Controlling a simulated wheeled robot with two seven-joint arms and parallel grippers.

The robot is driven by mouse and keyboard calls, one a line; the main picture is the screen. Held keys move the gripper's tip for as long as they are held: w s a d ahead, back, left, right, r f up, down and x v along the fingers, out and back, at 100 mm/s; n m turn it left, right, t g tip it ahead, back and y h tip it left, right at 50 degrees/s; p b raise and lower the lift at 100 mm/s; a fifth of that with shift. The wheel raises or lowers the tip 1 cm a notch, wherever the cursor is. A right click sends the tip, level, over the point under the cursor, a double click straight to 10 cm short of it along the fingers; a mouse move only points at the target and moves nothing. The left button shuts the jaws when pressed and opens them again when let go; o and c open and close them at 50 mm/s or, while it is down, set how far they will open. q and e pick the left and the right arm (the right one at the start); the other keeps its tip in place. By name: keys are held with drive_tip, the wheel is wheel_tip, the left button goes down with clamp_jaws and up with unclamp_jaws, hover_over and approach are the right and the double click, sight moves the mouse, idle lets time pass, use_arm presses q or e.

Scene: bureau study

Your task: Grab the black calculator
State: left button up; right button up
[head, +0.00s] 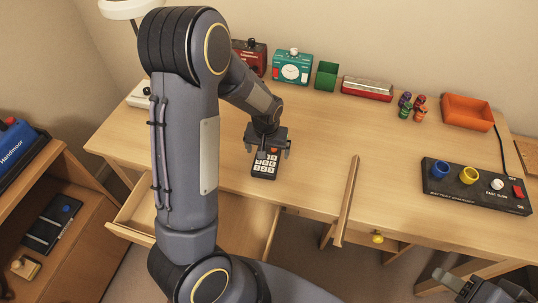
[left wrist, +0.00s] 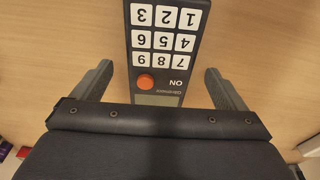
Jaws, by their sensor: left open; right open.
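The black calculator (head: 264,170) lies on the desk near its front edge, with white number keys and an orange button. In the left wrist view the calculator (left wrist: 165,45) sits between the fingers, its display end partly hidden by the gripper body. My left gripper (head: 268,150) is open above the calculator, one finger on each side. In the left wrist view my left gripper (left wrist: 163,85) shows gaps between both fingers and the calculator. My right gripper (head: 485,290) is open at the bottom right corner, apart from the desk objects.
A wooden strip (head: 346,202) lies right of the calculator, overhanging the front edge. An open drawer (head: 235,232) is below. A black control box (head: 476,187) stands at right. A green box (head: 326,75), red case (head: 367,89) and orange tray (head: 468,112) line the back. The desk's middle is clear.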

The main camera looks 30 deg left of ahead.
use_arm(q)
drive_tip(key=shift+w+f, duration=0.15)
drive_tip(key=shift+f, duration=0.6)
drive_tip(key=c, duration=1.1)
drive_tip(key=shift+c, duration=0.3)
drive_tip(key=shift+r, duration=0.15)
